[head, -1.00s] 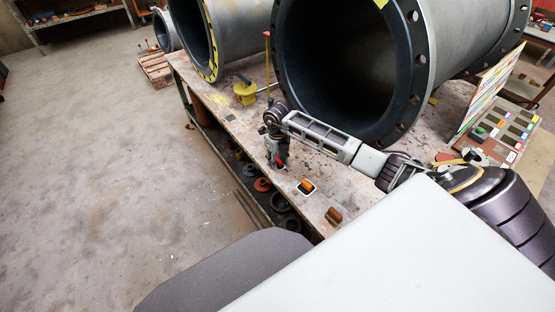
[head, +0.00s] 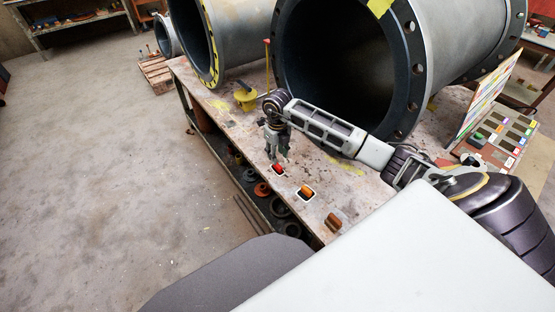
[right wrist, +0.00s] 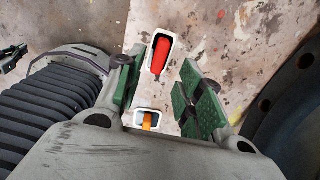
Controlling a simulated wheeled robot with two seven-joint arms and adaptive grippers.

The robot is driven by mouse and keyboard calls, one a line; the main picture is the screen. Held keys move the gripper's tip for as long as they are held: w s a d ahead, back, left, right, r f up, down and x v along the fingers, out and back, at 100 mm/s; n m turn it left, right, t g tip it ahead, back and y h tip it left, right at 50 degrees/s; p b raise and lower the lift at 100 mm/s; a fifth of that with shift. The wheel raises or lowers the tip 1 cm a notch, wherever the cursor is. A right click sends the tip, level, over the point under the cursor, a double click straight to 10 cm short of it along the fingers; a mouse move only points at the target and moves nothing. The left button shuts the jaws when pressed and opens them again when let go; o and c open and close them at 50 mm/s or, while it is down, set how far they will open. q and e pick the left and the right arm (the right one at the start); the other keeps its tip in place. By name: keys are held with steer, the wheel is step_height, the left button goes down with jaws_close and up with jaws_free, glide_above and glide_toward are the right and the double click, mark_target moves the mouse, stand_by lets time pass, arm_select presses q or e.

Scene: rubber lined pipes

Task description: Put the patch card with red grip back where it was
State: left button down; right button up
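The patch card with the red grip (head: 278,170) sits in a white-rimmed slot near the front edge of the workbench. In the right wrist view its red grip (right wrist: 161,56) stands in the white-rimmed opening, between and beyond my fingers. My right gripper (head: 277,152) points down above it. In the right wrist view the green pads of my right gripper (right wrist: 163,85) are apart with nothing between them, so it is open and empty. The card's lower part is hidden in the slot. My left gripper is not in view.
An orange grip (head: 306,192) stands in a neighbouring white-rimmed slot, and a brown block (head: 334,221) lies farther along the workbench (head: 220,117). Large flanged pipes (head: 400,95) rise behind my right arm. A panel with labelled slots (head: 507,135) and a coloured chart (head: 485,100) stand at the right.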

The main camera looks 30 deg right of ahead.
mark_target(278, 165)
steer(key=shift+r, duration=2.5)
